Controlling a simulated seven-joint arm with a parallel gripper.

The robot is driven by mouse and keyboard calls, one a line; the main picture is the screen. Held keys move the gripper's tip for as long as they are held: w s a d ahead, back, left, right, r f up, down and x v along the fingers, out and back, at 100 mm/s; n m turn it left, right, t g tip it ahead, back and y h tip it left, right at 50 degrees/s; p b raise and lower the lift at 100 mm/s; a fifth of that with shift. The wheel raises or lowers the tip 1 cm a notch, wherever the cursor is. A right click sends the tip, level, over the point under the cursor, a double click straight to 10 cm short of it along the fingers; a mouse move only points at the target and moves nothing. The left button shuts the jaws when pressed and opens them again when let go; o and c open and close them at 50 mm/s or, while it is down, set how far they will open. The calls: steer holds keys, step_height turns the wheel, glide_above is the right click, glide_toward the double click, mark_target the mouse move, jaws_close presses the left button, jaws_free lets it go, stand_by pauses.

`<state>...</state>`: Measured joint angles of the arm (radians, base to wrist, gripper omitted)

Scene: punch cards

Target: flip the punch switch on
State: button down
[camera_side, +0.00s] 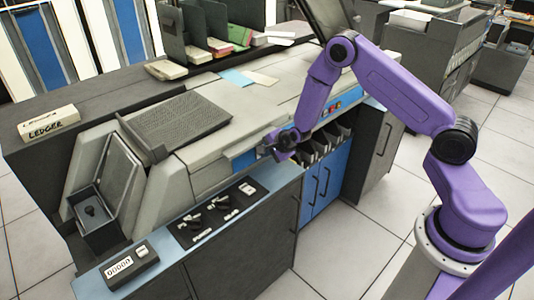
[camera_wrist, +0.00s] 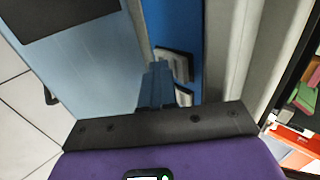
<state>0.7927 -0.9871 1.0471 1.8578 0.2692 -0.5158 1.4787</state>
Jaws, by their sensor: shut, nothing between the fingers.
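A black switch panel (camera_side: 218,213) is set in the light blue ledge along the front of the punch machine (camera_side: 225,165). It carries two dark levers (camera_side: 192,222) (camera_side: 217,203) with small pale labels, and a small white part (camera_side: 247,188) at its right end. The labels are too small to read, so I cannot tell which is the punch switch. My gripper (camera_side: 268,153) is shut and empty beyond the panel's right end, close to the machine's blue front. In the wrist view my shut fingers (camera_wrist: 158,85) point toward the ledge and blue strip; only an edge of a black panel (camera_wrist: 60,15) shows.
A counter box (camera_side: 130,268) stands at the ledge's left end. An open-topped hopper (camera_side: 95,205) rises behind it. Card slots (camera_side: 322,143) and blue cabinet doors (camera_side: 325,180) lie right of my gripper. The space above the switch panel is clear.

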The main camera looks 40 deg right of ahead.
steer(key=s, duration=0.4)
steer(key=shift+f, duration=0.25)
steer(key=s+r, duration=0.5)
steer(key=s, duration=0.3)
steer(key=shift+s+r, duration=0.15)
steer(key=shift+s, duration=0.1)
steer(key=s+a+r+n+g+y, duration=0.3)
steer(key=s+a+r+n+g, duration=0.2)
steer(key=s+a+r+n, duration=0.65)
steer(key=s+d+r+n+g+h, duration=0.1)
steer(key=s+r+n, duration=0.2)
steer(key=s+n, duration=0.5)
steer(key=s+d+r+n+g+h, duration=0.1)
steer(key=s+d+r+n+g, duration=0.1)
steer(key=s+n, duration=0.7)
steer(key=shift+s+d+r+n+h, duration=0.15)
steer(key=shift+d+r+n+h, duration=0.15)
steer(key=shift+r+n, duration=0.65)
